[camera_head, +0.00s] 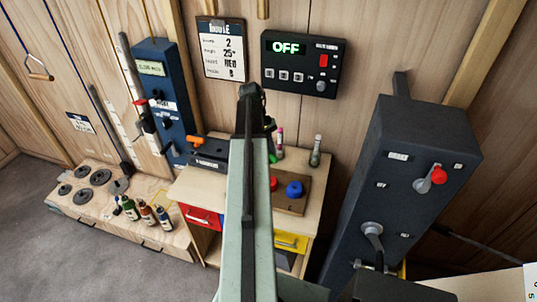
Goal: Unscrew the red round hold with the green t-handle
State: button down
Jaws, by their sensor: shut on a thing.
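The red round hold (274,184) sits on a brown wooden board (292,206) on the bench, partly hidden behind my arm. My gripper (270,137) shows only in part as dark pieces at the far end of my arm, above and behind the red hold. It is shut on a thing. A small bit of green (272,157) shows just under it and looks like the green t-handle; most of it is hidden by my arm. I cannot tell whether it touches the hold.
A blue round hold (294,189) sits right beside the red one. A black rack with an orange handle (198,142) stands left of my arm. A tall dark cabinet (400,170) stands close on the right.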

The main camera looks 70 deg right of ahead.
dwell(0.5)
jog(key=shift+s+f+b, duration=0.1)
jog(key=shift+f+b, duration=1.05)
jog(key=shift+b, duration=0.05)
